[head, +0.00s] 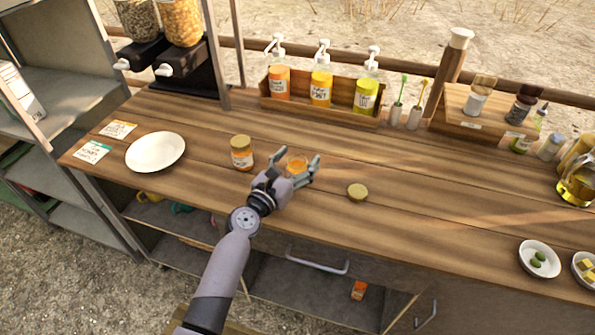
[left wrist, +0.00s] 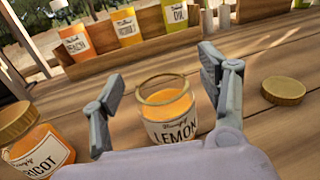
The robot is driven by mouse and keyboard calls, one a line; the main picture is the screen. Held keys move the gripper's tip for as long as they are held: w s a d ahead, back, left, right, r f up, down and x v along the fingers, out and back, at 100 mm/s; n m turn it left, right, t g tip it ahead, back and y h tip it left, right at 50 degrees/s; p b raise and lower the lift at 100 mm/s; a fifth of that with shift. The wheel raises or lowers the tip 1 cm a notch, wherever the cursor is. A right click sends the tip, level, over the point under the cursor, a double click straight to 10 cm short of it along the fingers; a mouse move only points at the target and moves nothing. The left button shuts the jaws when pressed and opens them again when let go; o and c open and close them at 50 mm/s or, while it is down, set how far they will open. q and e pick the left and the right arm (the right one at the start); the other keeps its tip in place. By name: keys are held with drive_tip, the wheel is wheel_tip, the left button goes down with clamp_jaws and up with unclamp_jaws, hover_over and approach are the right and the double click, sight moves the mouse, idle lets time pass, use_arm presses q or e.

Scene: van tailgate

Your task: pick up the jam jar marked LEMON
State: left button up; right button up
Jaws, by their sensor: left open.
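The LEMON jam jar (left wrist: 168,112) is an open glass jar of orange-yellow jam with a white label, upright on the wooden counter. In the head view the jar (head: 297,165) is partly hidden by my left gripper (head: 305,163). In the left wrist view my left gripper (left wrist: 165,85) is open, with one finger on each side of the jar. I cannot tell whether either finger touches it. A gold lid (head: 357,192) lies on the counter to the right of the jar; it also shows in the left wrist view (left wrist: 284,91). My right gripper is not in view.
A lidded jar (head: 242,153) stands left of the LEMON jar, its label ending in "RICOT" in the left wrist view (left wrist: 36,140). A white plate (head: 155,152) lies further left. A wooden rack (head: 318,108) of pump bottles stands behind.

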use_arm(q)
drive_tip(key=shift+s, duration=0.1)
drive_tip(key=c, duration=1.6)
drive_tip(key=shift+r, duration=0.15)
